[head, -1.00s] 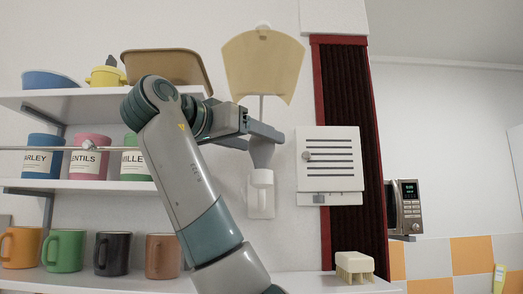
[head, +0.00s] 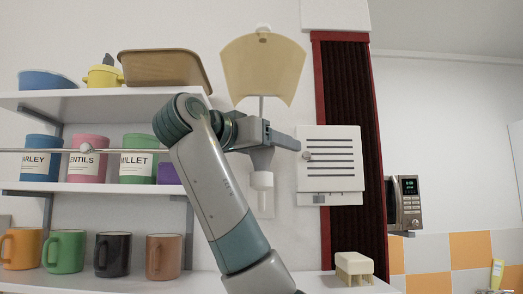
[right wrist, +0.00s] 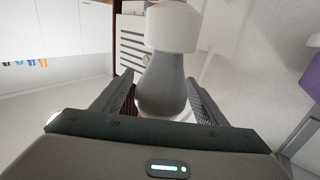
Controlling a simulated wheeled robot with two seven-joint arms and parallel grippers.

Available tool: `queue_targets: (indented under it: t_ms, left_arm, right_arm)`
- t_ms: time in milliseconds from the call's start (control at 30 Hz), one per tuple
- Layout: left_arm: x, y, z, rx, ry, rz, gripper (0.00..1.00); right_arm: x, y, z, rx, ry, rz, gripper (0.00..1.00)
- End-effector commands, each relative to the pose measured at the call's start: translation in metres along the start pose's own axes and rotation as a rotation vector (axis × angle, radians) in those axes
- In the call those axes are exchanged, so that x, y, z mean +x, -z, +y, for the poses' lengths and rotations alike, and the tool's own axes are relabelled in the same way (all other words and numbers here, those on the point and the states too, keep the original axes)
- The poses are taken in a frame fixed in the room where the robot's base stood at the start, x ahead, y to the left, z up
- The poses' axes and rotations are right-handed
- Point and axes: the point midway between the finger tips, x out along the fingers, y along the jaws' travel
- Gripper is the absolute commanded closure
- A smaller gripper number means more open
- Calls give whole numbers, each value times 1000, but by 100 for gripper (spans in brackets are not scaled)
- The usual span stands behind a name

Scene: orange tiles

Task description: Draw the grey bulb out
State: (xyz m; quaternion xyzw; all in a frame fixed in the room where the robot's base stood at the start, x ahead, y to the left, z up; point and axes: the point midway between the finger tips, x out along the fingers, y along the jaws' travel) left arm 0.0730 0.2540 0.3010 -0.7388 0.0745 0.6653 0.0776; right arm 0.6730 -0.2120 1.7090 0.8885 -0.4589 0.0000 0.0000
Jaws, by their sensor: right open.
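The grey bulb (right wrist: 162,92) sits in a white socket (right wrist: 173,26) of the wall lamp. In the head view only a grey lower part of the bulb (head: 262,158) shows above the upright socket (head: 262,181); my right gripper hides the rest. My right gripper (head: 270,137) is level with the bulb. In the right wrist view its open fingers (right wrist: 158,78) stand on either side of the bulb, with a gap visible at each side. My left gripper is not in view.
A cream lampshade (head: 263,70) hangs just above my right gripper. A white slatted wall box (head: 331,158) is close on the right, beside a dark red-edged curtain (head: 346,95). Shelves with mugs (head: 113,254) and canisters (head: 138,158) are on the left. A cream brush-like block (head: 354,267) stands below.

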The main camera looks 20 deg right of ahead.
Motion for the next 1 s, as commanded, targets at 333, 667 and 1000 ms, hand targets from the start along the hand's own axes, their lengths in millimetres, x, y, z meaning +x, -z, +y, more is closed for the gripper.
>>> queue_targets:
  t_ms: [333, 667, 1000]
  left_arm:
    - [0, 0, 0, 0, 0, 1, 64]
    - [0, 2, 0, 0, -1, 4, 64]
    - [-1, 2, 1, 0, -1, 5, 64]
  right_arm:
    - [0, 0, 0, 0, 0, 0, 34]
    - [0, 0, 0, 0, 0, 0, 78]
    - [2, 2, 1, 0, 0, -1, 78]
